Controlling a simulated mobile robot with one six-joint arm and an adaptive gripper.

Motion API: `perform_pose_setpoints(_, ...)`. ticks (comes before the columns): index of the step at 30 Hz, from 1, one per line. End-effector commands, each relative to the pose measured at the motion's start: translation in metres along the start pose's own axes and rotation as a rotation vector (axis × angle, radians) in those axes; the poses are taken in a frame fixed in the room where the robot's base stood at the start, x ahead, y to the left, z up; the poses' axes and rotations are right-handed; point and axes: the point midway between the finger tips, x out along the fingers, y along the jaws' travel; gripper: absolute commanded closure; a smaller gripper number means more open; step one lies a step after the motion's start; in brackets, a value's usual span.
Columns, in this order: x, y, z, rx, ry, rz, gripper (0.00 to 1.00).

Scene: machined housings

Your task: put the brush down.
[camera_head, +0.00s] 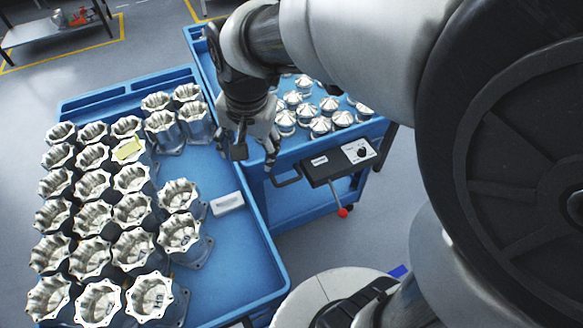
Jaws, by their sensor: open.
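My gripper (254,156) hangs from the arm at upper middle, its fingers apart and pointing down, with nothing seen between them. It appears over the gap and edges between the two blue carts. A small whitish block (227,203) lies on the bare floor of the left cart, right of the housings and below the gripper in the picture. It may be the brush, but it is too small to tell. No other thing in view is clearly a brush.
The rear blue cart (297,154) holds several silver conical parts (320,126). A control box (340,162) with a red knob hangs at its front.

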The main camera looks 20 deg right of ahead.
Motion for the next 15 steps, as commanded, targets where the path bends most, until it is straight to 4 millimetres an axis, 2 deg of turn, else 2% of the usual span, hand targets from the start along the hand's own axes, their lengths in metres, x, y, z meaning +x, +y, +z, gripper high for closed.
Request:
perform_pose_setpoints(1, -0.015, 0.013, 0.007, -0.057, 0.019, -0.015, 0.36)
perform_pose_setpoints(6, -0.049, 0.054, 0.035, -0.283, 0.074, -0.041, 0.36)
perform_pose_setpoints(10, -0.064, 0.085, 0.058, -0.451, 0.119, -0.049, 0.36)
perform_pose_setpoints(15, -0.07, 0.113, 0.082, -0.619, 0.164, -0.048, 0.36)
